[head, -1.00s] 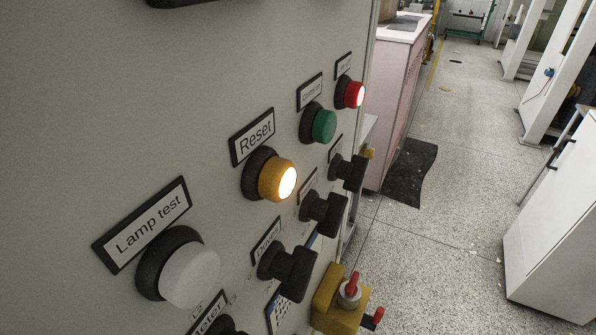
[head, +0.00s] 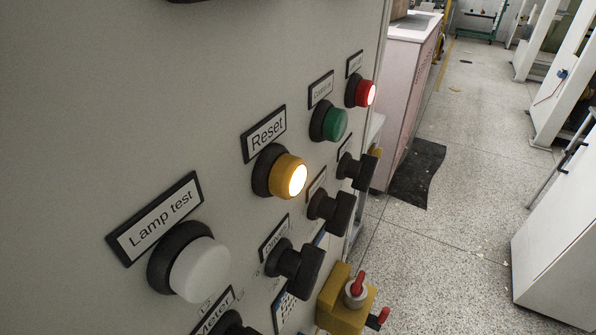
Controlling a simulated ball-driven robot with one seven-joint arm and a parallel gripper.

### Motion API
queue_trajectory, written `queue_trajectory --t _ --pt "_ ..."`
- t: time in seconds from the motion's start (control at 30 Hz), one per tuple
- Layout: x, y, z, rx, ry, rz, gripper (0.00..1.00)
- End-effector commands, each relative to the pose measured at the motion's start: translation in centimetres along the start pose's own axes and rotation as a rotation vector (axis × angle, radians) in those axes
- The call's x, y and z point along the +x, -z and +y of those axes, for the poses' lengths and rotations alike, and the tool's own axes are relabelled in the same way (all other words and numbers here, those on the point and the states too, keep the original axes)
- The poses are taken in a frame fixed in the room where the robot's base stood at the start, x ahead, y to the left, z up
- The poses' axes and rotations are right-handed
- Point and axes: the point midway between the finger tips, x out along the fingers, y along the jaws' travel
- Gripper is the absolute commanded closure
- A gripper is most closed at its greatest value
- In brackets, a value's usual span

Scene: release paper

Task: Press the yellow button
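The yellow button (head: 289,175) is lit and sticks out of the grey control panel (head: 110,110), near the middle of the head view. It sits in a black collar, just below a label reading "Reset" (head: 265,134). Nothing covers or touches it. My gripper is not in view, so its state and its distance from the button do not show.
A white button (head: 200,270) under "Lamp test" lies nearer, lower left. A green button (head: 334,124) and a lit red button (head: 367,93) lie farther along. Black knobs (head: 330,210) and a yellow box (head: 345,305) with red parts protrude below. Open speckled floor (head: 470,190) lies right.

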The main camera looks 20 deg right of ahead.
Motion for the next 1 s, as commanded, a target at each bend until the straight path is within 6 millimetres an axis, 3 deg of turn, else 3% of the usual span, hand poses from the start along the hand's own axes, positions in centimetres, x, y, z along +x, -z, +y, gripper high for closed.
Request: queue_trajectory --t 0.07,0.4,1.0 --pt "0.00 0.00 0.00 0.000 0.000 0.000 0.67" --pt "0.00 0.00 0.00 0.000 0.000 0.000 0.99" --pt "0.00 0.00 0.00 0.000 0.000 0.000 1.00"
